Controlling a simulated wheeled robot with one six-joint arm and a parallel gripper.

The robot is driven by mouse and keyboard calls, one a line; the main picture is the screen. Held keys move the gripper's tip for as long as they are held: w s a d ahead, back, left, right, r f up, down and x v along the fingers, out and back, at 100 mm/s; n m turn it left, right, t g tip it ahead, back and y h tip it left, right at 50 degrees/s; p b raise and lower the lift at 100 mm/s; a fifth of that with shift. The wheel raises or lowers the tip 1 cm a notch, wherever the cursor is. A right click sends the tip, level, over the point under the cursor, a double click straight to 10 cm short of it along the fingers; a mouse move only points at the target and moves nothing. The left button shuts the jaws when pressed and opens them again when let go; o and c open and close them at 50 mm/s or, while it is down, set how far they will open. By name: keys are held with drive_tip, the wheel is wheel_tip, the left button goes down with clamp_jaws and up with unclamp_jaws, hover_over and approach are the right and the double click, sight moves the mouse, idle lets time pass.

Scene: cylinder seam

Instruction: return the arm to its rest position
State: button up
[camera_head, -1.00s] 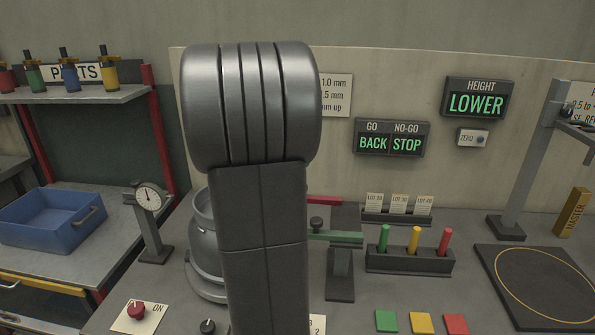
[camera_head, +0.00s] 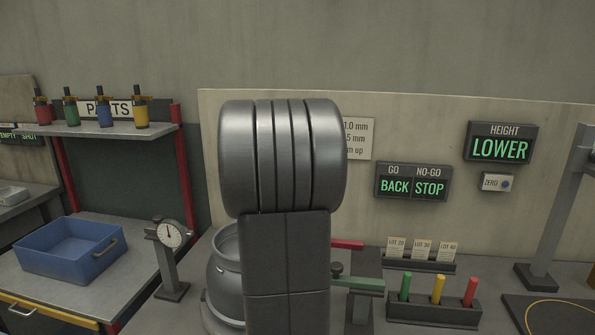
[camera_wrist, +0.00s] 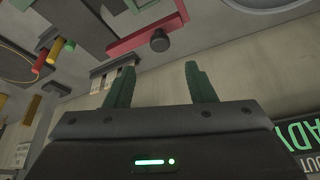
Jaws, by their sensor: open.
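In the wrist view my gripper (camera_wrist: 158,88) has its two green fingers spread apart with nothing between them. The wrist view is turned over, with the bench and its fixtures along the top of the picture. In the head view my arm stands upright in front of the bench, folded at a thick grey joint near the middle. The arm hides part of a grey cylinder (camera_head: 224,275) on the bench behind it. My gripper does not show in the head view.
A blue bin (camera_head: 70,262) sits on the left table. A dial gauge (camera_head: 171,237) stands right of it. A rack of green, yellow and red pins (camera_head: 434,311) is on the right. Lit signs (camera_head: 500,149) hang on the back panel. A shelf (camera_head: 110,130) holds several coloured bottles.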

drive_tip(key=x, duration=0.9)
drive_tip(key=shift+s+d+p, duration=0.1)
drive_tip(key=shift+d+p, duration=0.2)
drive_tip(key=shift+d, duration=0.1)
